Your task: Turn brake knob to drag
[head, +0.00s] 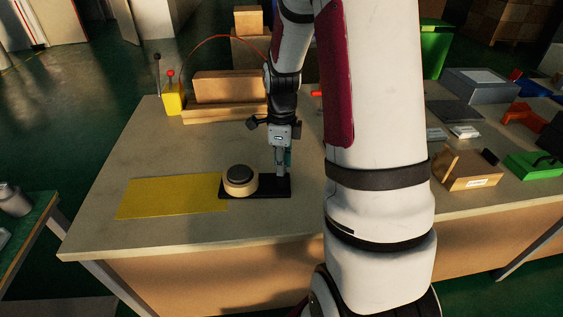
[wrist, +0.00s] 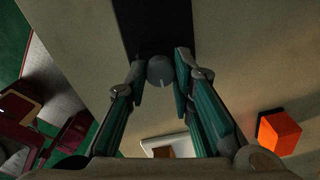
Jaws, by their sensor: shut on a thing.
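The brake knob (wrist: 160,70) is a small round grey knob with a thin pale line near its lower edge in the wrist view. My gripper (wrist: 161,76) is shut on it, with one teal finger on each side. In the head view my gripper (head: 284,160) points down over the right end of a black base plate (head: 267,190). The fingers largely hide the knob there. A tan round spool with a dark top (head: 240,181) sits on the left part of the plate, apart from my gripper.
A yellow mat (head: 165,197) lies left of the plate. Cardboard boxes (head: 228,87) and a yellow lever box (head: 173,99) stand at the bench's back left. A wooden holder (head: 468,172) and green tray (head: 530,166) lie to the right. An orange block (wrist: 279,132) shows in the wrist view.

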